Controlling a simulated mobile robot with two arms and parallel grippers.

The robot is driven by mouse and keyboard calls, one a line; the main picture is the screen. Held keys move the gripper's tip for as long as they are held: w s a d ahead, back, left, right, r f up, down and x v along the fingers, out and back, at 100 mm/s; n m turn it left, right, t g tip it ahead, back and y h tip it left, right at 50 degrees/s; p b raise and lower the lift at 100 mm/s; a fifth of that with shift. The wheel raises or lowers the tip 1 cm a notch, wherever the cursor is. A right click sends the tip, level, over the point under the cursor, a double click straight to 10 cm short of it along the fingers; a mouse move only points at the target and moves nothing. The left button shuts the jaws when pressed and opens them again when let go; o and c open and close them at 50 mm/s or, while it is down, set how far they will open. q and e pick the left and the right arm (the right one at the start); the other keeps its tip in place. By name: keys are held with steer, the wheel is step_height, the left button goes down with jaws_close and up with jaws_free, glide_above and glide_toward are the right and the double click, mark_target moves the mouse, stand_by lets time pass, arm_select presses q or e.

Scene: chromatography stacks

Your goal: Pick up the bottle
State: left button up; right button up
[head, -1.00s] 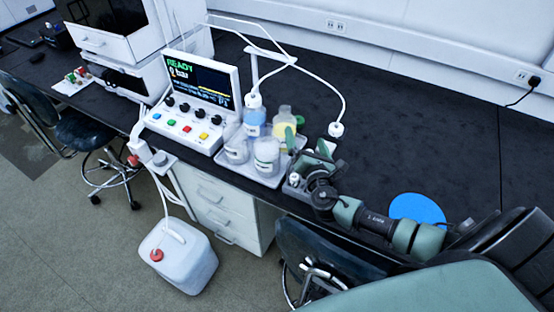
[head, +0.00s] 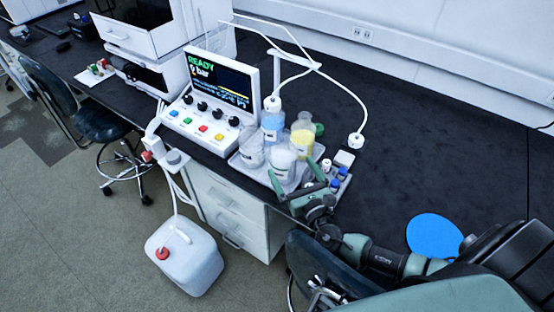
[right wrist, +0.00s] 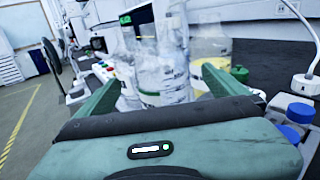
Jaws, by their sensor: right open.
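Several bottles stand close together on a grey tray (head: 243,164). They are a clear front bottle with a whitish lower part (head: 281,160), a clear one to its left (head: 251,153), a blue one (head: 272,126) and a yellow one (head: 302,137). Which of them is meant, I cannot tell. My right gripper (head: 292,169) is open and empty, just in front of the front bottle. In the right wrist view, clear bottles (right wrist: 165,75) appear beyond and between the spread fingers (right wrist: 158,90). The gripper hides the front bottle's lower right side. My left gripper is out of view.
A control box with a screen (head: 222,82) stands left of the tray. Small blue-capped vials (head: 337,178) sit close to the right gripper. A white tube with an end cap (head: 356,140) arches over the bench. A blue disc (head: 434,236) lies right; the back bench is clear.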

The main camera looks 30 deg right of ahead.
mark_target(284, 151)
steer(key=shift+w+r, duration=0.1)
steer(key=shift+w, duration=0.4)
steer(key=shift+w+d+r+p, duration=0.15)
steer(key=shift+w+d+p, duration=0.15)
steer(key=shift+w, duration=0.4)
steer(key=w+p, duration=0.1)
steer(key=w, duration=0.4)
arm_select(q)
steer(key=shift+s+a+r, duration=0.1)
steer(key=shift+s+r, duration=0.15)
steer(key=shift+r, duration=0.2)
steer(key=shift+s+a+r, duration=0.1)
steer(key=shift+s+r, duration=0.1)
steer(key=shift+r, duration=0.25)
arm_select(e)
steer(key=shift+s, duration=0.1)
steer(key=c, duration=1.8)
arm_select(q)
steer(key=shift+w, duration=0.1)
arm_select(e)
steer(key=shift+r, duration=0.1)
steer(key=c, duration=0.3)
